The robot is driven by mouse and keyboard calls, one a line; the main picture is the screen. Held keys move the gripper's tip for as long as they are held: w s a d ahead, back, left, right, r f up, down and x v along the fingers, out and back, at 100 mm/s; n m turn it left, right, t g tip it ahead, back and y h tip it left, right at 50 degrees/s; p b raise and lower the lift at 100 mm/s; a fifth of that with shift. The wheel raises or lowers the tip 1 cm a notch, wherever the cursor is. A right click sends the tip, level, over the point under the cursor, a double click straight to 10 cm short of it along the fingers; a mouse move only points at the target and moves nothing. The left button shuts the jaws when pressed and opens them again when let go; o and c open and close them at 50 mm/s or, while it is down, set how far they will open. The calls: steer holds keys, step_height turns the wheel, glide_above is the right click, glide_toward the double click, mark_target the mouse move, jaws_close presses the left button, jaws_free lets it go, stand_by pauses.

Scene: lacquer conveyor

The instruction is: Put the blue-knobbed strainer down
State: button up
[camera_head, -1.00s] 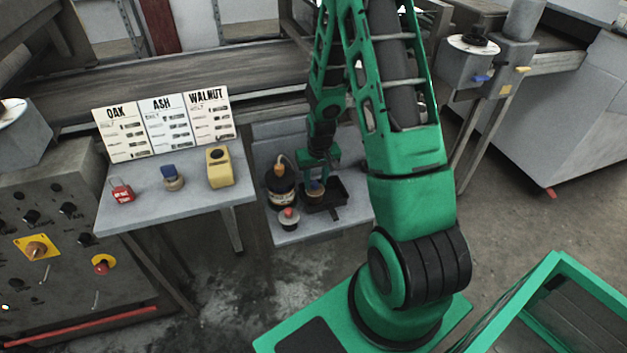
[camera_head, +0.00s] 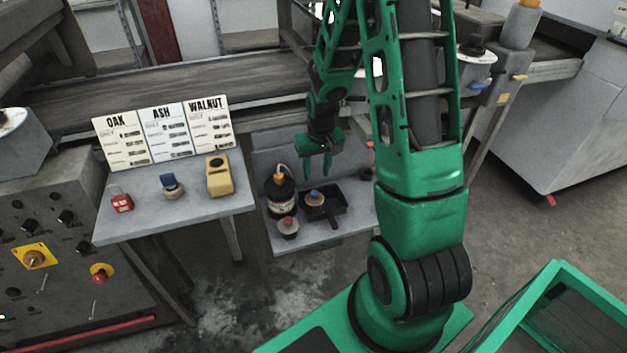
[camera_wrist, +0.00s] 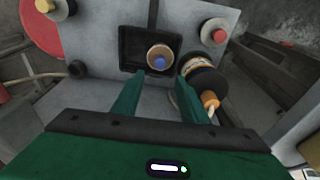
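The blue-knobbed strainer (camera_head: 315,198) is a small round tan piece with a blue knob on top. It sits upright in the black tray (camera_head: 341,210) on the low grey shelf. It also shows in the wrist view (camera_wrist: 159,54), inside the tray (camera_wrist: 126,64), just beyond the fingertips. My gripper (camera_head: 318,174) is above the tray, clear of the strainer, with its green fingers apart and nothing between them. In the wrist view the gripper's fingers (camera_wrist: 159,78) are wide open and empty.
A dark jar (camera_head: 281,196) with an orange-tipped top and a red-knobbed piece (camera_head: 288,229) stand left of the tray. A higher table (camera_head: 200,207) at left holds a red item, a blue-topped piece and a yellow box. The conveyor (camera_head: 190,84) runs behind.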

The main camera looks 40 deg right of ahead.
steer(key=shift+s+a+r, duration=0.1)
steer(key=shift+s+r, duration=0.05)
steer(key=shift+r, duration=0.8)
steer(key=shift+s+r, duration=0.15)
steer(key=shift+r, duration=0.8)
steer(key=shift+s, duration=0.15)
